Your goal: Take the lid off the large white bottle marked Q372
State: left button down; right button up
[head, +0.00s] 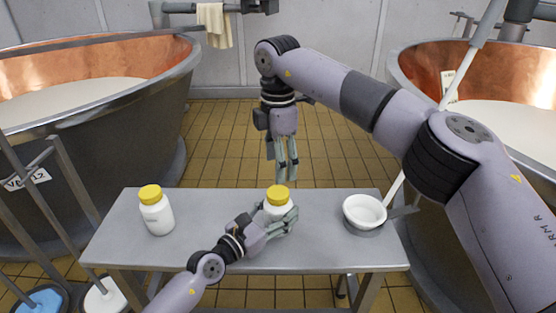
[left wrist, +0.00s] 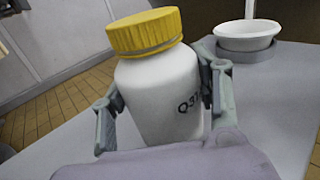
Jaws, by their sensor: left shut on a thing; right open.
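A large white bottle (head: 270,209) with a yellow lid (head: 278,193) stands on the grey table, right of its middle. In the left wrist view the bottle (left wrist: 158,92) carries dark print that reads "Q37", cut off at its edge, and the yellow lid (left wrist: 145,31) sits on it. My left gripper (head: 278,222) is shut around the bottle's body, a finger on each side. My right gripper (head: 283,168) hangs pointing down, open and empty, with its fingertips just above the lid in the picture; the exact gap cannot be told.
Another white bottle with a yellow lid (head: 155,211) stands at the table's left. A white bowl (head: 364,209) sits in a grey holder at the right. The bare tabletop (head: 213,205) lies between the bottles. Copper vats (head: 95,75) flank the table.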

aim_at(278, 192)
notch_tip(278, 192, down, 8)
jog(key=shift+r, duration=0.1)
dwell(0.4)
